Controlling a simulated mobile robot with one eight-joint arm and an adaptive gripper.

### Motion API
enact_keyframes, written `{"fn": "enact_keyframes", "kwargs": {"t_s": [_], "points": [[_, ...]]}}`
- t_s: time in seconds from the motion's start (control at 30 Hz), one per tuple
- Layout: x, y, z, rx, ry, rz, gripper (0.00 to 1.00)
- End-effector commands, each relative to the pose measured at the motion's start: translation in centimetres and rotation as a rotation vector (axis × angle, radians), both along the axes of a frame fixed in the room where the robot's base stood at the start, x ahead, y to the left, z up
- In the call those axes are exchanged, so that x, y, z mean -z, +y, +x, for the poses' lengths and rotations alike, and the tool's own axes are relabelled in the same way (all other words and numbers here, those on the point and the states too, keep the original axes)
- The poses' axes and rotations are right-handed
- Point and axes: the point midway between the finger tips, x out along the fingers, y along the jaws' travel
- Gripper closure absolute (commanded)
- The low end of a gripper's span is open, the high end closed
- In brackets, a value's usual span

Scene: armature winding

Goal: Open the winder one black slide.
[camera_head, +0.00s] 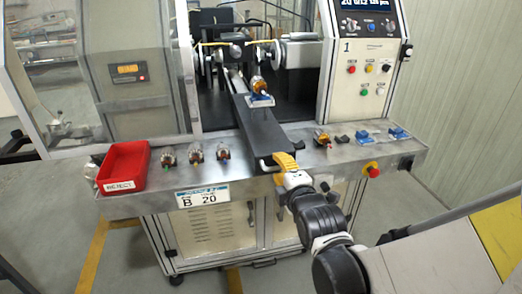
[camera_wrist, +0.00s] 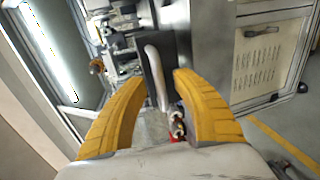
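The black slide (camera_head: 262,130) is a long dark plate running from inside winder one (camera_head: 248,18) to the front edge of the metal counter. A pale bar handle (camera_head: 264,165) is on its front end. My gripper (camera_head: 284,162) is at this front end, its yellow fingers by the handle. In the wrist view, my gripper (camera_wrist: 150,85) is open, with the handle (camera_wrist: 157,75) in the gap between the spread fingers. I cannot tell whether a finger touches it. An armature (camera_head: 259,85) on a blue holder (camera_head: 260,100) stands towards the slide's far end.
A red reject bin (camera_head: 124,166) and several armatures stand on the counter (camera_head: 240,160) left of the slide. More small parts, some on blue holders (camera_head: 398,133), are at the right. A red emergency button (camera_head: 372,169) is on the right front. Grey floor is free at the right.

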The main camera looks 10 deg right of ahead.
Motion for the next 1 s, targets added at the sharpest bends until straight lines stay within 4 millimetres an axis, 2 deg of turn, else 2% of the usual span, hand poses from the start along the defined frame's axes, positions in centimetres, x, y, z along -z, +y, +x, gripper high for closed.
{"fn": "enact_keyframes", "kwargs": {"t_s": [0.37,0.73,1.0], "points": [[-0.1,0.0,-0.6,0.0,0.001,0.0,0.67],[-1.3,0.0,-6.4,0.0,0.001,0.0,0.67],[-2.1,0.0,-9.7,0.0,0.0,0.0,0.67]]}}
